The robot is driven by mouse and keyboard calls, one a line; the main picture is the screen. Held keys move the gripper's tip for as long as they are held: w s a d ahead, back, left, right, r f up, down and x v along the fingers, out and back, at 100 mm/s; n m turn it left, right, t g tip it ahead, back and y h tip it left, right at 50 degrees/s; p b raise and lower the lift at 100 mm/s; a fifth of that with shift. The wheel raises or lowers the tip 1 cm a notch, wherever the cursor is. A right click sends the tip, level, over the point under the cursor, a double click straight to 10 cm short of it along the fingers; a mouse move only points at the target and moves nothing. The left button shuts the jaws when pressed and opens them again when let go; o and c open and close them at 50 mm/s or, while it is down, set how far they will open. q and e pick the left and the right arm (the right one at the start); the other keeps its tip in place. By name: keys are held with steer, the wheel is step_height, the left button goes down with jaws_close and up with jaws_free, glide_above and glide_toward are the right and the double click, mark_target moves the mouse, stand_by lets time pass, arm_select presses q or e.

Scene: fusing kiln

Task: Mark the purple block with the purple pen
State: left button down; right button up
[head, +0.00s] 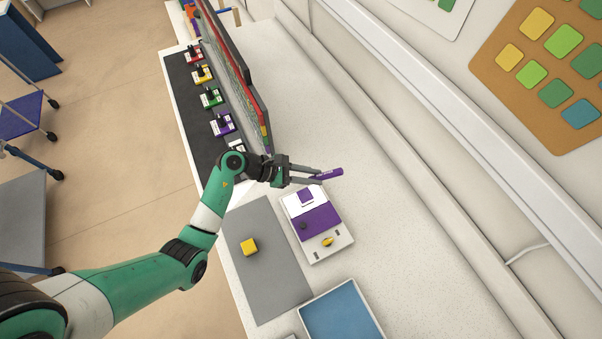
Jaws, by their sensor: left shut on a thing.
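My left gripper (304,175) is shut on a purple pen (328,174), which sticks out to the right of its fingertips. The pen is above the far edge of a white tray (334,250). On the tray lies a purple panel (320,219), and beyond it a small purple block (305,197) on a white patch. The pen appears apart from the block; the exact height gap cannot be told. My right gripper is not in view.
A yellow block (249,246) sits on a grey mat (262,291) left of the tray. A blue tray (343,314) is nearer. Several coloured holders line a dark strip (186,95) beside an upright rack (236,80). The counter to the right is clear.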

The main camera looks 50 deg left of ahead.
arm_select(q)
steer(key=shift+a, duration=0.15)
steer(key=b, duration=0.6)
glide_above(310, 192)
step_height(310, 192, down, 6)
steer(key=shift+r, duration=0.1)
steer(key=c, duration=1.4)
jaws_free()
jaws_close()
steer(key=shift+f, duration=0.4)
stand_by(0.4)
